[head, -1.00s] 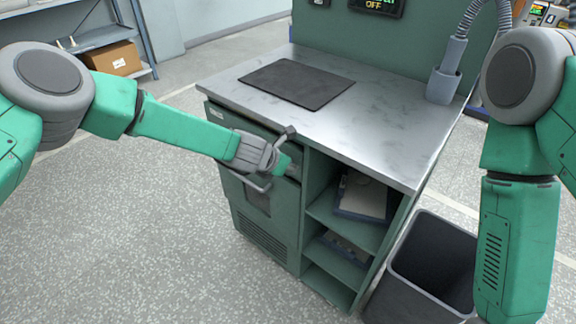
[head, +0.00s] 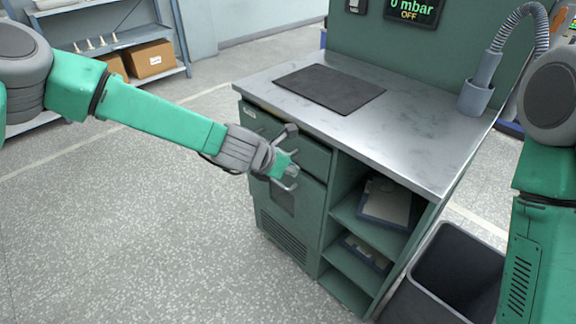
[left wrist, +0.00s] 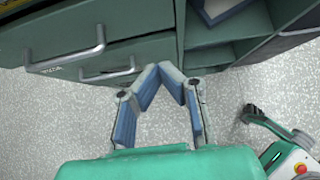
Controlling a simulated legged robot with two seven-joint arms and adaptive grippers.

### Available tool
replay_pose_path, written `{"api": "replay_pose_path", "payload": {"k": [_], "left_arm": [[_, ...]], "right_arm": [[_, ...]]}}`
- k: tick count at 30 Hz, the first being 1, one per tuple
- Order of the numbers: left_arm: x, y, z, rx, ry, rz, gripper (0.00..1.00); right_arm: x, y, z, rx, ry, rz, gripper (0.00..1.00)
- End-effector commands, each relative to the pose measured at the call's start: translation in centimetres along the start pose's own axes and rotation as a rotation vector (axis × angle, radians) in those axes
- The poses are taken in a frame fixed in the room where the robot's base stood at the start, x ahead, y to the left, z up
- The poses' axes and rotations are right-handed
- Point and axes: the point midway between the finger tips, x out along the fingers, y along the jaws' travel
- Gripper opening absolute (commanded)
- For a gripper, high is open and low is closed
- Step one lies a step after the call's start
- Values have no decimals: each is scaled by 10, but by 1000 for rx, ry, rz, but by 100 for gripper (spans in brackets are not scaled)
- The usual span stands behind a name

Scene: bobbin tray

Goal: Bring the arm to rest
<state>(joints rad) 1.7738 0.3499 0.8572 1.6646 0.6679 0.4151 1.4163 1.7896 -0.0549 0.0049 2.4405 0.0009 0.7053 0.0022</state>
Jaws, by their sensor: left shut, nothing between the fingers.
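My left arm comes in from the left in the head view, with its gripper (head: 291,171) in front of the green cabinet's drawer fronts (head: 290,140). In the left wrist view, the blue-padded fingers of this gripper (left wrist: 172,70) meet at their tips with nothing between them. They point towards the cabinet, below and right of two drawer handles, an upper one (left wrist: 65,62) and a lower one (left wrist: 110,76). The drawers look shut. The head view does not clearly show whether the gripper touches the cabinet. My right arm hangs at the right edge; its gripper is out of view.
The cabinet's metal worktop (head: 410,125) carries a dark mat (head: 330,88) and a grey hose nozzle (head: 478,90). Open shelves (head: 360,230) hold flat items. A dark bin (head: 455,275) stands at right. The speckled floor at left is clear up to the shelf rack (head: 183,40).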

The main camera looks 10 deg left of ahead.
Motion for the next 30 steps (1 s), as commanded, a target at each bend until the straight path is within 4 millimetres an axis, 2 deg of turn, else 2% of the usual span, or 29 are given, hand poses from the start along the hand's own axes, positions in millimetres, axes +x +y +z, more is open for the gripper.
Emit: {"api": "replay_pose_path", "payload": {"k": [3,9,11,13,14,17,18,20,21,24,27,30], "left_arm": [[-10,0,0,0,2,0,0],[-14,-1,-4,14,7,-2,0],[-13,-7,-15,61,23,-7,0],[-10,-20,-38,176,61,-19,0],[-10,-25,-53,244,83,-25,0],[-13,-51,-116,554,173,-75,0],[-18,-60,-145,699,211,-106,0],[-29,-71,-190,924,265,-161,0],[-38,-77,-218,1074,296,-206,0],[-72,-86,-287,1448,359,-345,0],[-115,-86,-344,1793,389,-513,0],[-157,-83,-385,2069,388,-680,0]], "right_arm": [[-2,0,0,0,-1,0,0],[-2,0,0,1,-1,0,0],[-1,0,0,1,-1,0,0],[-1,0,0,1,-1,0,0],[-1,0,0,1,-1,0,0],[-1,0,0,1,-1,0,0],[-1,0,0,1,-1,0,0],[-1,0,0,0,-1,0,0],[-1,0,0,0,-1,0,0],[-1,0,0,0,-1,0,0],[-2,0,0,0,-1,0,0],[-2,0,0,0,-1,0,0]]}}
